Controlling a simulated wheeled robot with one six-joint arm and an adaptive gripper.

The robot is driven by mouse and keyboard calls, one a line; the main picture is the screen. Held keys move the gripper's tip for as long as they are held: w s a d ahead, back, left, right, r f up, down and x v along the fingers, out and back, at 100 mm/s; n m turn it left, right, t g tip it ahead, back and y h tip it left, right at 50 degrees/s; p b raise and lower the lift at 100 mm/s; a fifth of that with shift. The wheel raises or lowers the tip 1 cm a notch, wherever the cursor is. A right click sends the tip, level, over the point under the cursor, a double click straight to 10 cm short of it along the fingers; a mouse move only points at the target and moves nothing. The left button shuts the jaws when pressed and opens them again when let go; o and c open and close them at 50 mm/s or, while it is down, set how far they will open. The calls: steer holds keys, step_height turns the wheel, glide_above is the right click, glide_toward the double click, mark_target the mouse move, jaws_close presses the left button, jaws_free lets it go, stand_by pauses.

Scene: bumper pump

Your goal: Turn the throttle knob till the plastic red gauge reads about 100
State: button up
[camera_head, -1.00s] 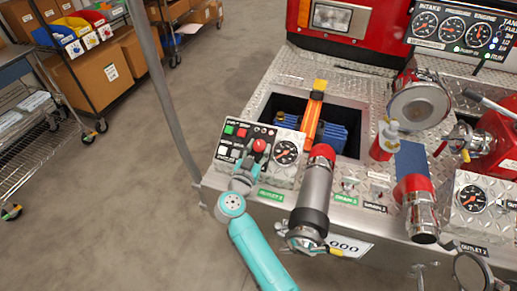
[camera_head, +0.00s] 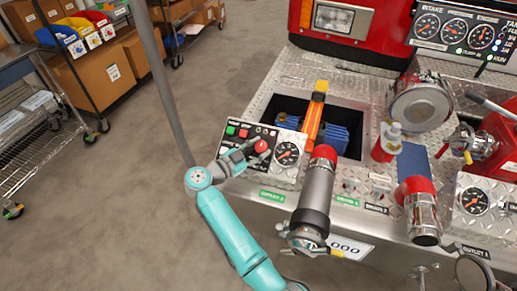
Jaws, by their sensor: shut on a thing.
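The red throttle knob (camera_head: 261,147) sits on the small control panel (camera_head: 229,152) at the near left corner of the truck deck. My gripper (camera_head: 258,148) reaches in from the left and is shut on the knob. Its fingers hide part of the knob and of the panel. Just right of the knob is a round black gauge (camera_head: 288,153) with an orange-red needle. Its numbers are too small to read.
A green and a red button lie at the panel's upper left. A large pipe with a red collar (camera_head: 318,190) stands close right of the gauge. A grey upright hose or pole (camera_head: 167,85) passes left of the panel. Open floor (camera_head: 120,215) lies left.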

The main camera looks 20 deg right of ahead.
stand_by(0.4)
steer(key=o, duration=1.1)
steer(key=shift+o, duration=0.2)
steer(key=v, duration=1.2)
steer(key=shift+w+r, duration=0.1)
steer(key=shift+w, duration=0.05)
steer(key=shift+a, duration=0.15)
